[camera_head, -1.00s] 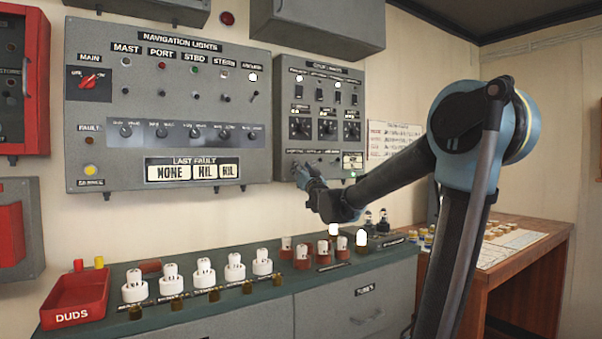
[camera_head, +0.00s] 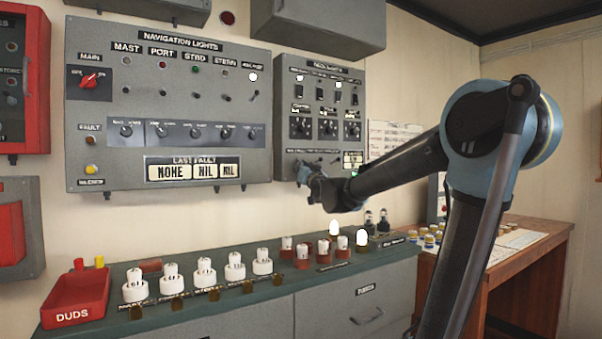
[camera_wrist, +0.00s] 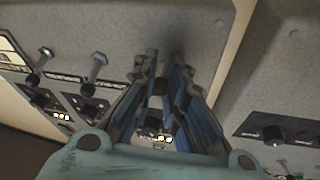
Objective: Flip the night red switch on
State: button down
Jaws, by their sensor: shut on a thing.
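The grey panel on the right (camera_head: 283,130) carries a bottom row of toggle switches, and its small labels are too blurred to read. My gripper (camera_head: 302,172) is at this panel's lower left corner, at the left end of that row. In the wrist view my gripper's fingers (camera_wrist: 160,85) are closed around a small dark toggle switch (camera_wrist: 157,88), mostly hidden between them. I cannot read its label or tell its lever position. Two other toggles, one nearer (camera_wrist: 97,66) and one farther (camera_wrist: 42,60), stand free to the left in the wrist view.
The larger navigation lights panel (camera_head: 170,110) is close to the left of my gripper. Below is a green-topped counter (camera_head: 215,305) with white plugs, red-based pieces, lit bulbs and a red duds tray (camera_head: 75,295). A wooden desk (camera_head: 545,270) stands at the right.

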aim_at(302, 158)
jog(key=shift+w+d+r+n+g+h, duration=0.15)
jog(key=shift+r+g+h, duration=0.25)
jog(key=shift+g, duration=0.3)
jog(key=shift+d+r+n+g+h, duration=0.2)
jog(key=shift+r+g, duration=0.3)
jog(key=shift+g, duration=0.2)
jog(key=shift+w+a+r+n+g+h, duration=0.1)
jog(key=shift+a+r+n+g+h, duration=0.2)
jog(key=shift+g, duration=0.45)
jog(key=shift+r+n+g+h, duration=0.1)
jog(key=shift+r+g+h, duration=0.25)
jog(key=shift+g, duration=0.4)
jog(key=shift+r, duration=0.1)
jog(key=c, duration=1.6)
grip_release()
jog(key=v, duration=1.1)
jog(key=shift+s+d, duration=0.3)
jog(key=shift+d, duration=0.15)
